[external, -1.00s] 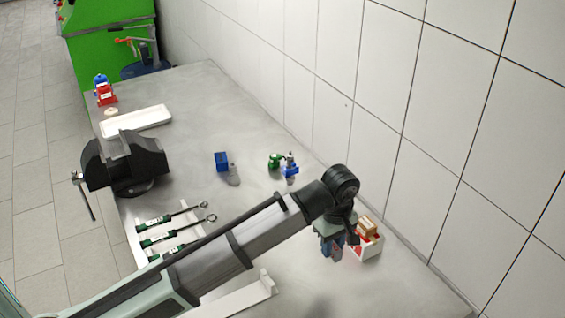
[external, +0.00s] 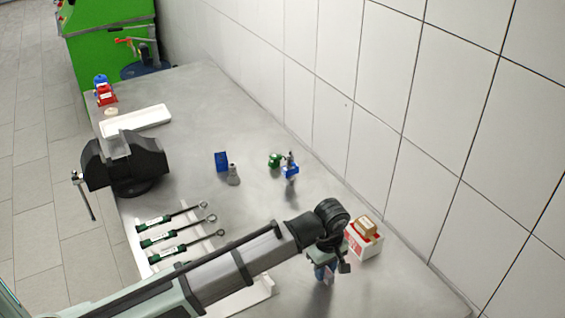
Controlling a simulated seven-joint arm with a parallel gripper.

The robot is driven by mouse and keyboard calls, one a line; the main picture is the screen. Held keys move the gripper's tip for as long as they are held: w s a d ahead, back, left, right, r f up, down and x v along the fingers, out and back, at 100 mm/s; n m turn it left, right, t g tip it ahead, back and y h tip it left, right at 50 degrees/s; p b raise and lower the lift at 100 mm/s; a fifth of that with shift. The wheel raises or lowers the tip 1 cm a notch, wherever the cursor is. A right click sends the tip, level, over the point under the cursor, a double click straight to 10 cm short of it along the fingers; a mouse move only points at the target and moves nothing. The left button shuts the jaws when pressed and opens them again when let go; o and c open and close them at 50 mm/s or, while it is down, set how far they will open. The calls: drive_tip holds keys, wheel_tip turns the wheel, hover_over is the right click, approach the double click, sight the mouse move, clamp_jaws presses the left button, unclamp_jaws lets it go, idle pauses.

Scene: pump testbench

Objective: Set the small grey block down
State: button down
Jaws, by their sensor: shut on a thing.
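My gripper (external: 325,276) hangs pointing down over the near right part of the metal bench, left of and nearer than the white and red box. It is shut on a small block (external: 328,280), of which only a pale greyish bit shows between the fingers. The fingers and arm hide most of it. The block appears to be above the bench top, but I cannot tell how high.
The white and red box (external: 362,246) with a brown carton stands near the wall. A blue box (external: 221,161), a grey piece (external: 233,175) and green and blue parts (external: 290,171) stand mid-bench.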

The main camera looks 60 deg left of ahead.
drive_tip(key=shift+f, duration=0.45)
drive_tip(key=shift+f, duration=0.2)
drive_tip(key=c, duration=0.9)
unclamp_jaws()
drive_tip(key=shift+r, duration=0.15)
wheel_tip(320, 180, up, 12)
drive_tip(key=shift+r, duration=0.1)
